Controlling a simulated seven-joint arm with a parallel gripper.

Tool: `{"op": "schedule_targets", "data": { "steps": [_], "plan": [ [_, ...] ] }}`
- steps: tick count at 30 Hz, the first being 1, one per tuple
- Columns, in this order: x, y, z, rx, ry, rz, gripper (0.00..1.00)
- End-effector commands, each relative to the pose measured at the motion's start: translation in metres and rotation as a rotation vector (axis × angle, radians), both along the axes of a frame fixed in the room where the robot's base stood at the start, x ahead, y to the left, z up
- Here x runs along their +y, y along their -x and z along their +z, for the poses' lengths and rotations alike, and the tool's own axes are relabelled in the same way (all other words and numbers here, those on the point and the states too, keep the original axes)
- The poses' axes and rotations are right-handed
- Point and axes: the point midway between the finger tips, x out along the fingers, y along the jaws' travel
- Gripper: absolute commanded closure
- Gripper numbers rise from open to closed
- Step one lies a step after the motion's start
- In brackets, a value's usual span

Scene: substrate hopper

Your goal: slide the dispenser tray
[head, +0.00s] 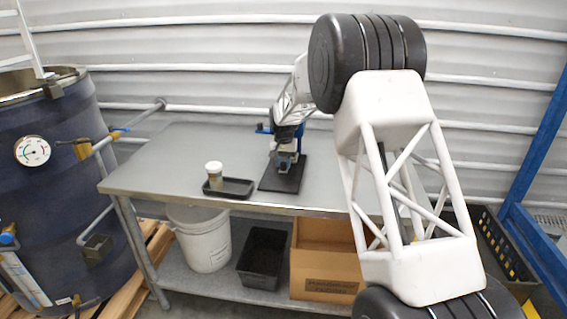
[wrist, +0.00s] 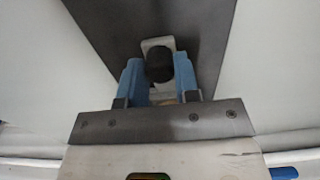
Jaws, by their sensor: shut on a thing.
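My gripper (wrist: 158,72) has its two blue fingers on either side of a dark round knob (wrist: 159,66) in the wrist view, shut on it. The knob sits at a pale plate (wrist: 155,44), which looks like part of the dispenser tray; my fingers hide the rest. In the head view my gripper (head: 287,146) reaches down over a small grey and white dispenser (head: 284,166). The dispenser stands on a dark flat base (head: 280,183) on the table. How far the tray is slid out cannot be told.
A jar with a white lid (head: 214,169) stands in a shallow black tray (head: 240,188) left of the dispenser on the grey table (head: 160,168). A white bucket, black bin and cardboard box (head: 325,270) sit on the lower shelf. The table's left side is clear.

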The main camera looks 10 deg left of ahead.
Motion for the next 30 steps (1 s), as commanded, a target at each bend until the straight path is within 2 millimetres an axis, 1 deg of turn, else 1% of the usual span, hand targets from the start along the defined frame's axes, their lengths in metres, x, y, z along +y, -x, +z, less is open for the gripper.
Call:
{"op": "schedule_targets", "data": {
  "steps": [5, 10, 30],
  "plan": [
    [0.000, 0.000, 0.000, 0.000, 0.000, 0.000, 0.84],
    [0.000, 0.005, 0.000, 0.001, 0.000, 0.000, 0.84],
    [0.002, 0.043, 0.000, 0.001, 0.000, 0.001, 0.84]
  ]
}}
